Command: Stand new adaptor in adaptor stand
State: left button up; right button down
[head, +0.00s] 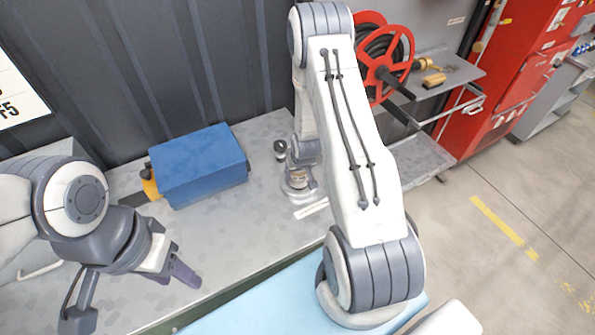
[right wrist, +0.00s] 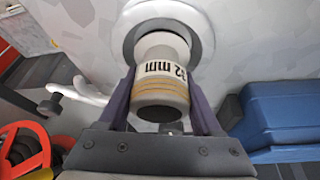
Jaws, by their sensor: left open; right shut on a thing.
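The new adaptor (right wrist: 163,92), a pale cylinder with "32 mm" lettering and yellow bands, is between the fingers of my right gripper (right wrist: 161,82), which is shut on it. My left gripper (head: 178,268) is open and empty over the bench's front left.
A blue box-shaped unit (head: 200,165) with a yellow end lies on the grey bench (head: 255,225), left of the stand. A red hose reel (head: 385,62) and a shelf (head: 450,72) stand behind right. Bench space between the blue unit and the front edge is clear.

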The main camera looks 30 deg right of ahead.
jog(key=shift+c, duration=0.3)
grip_release()
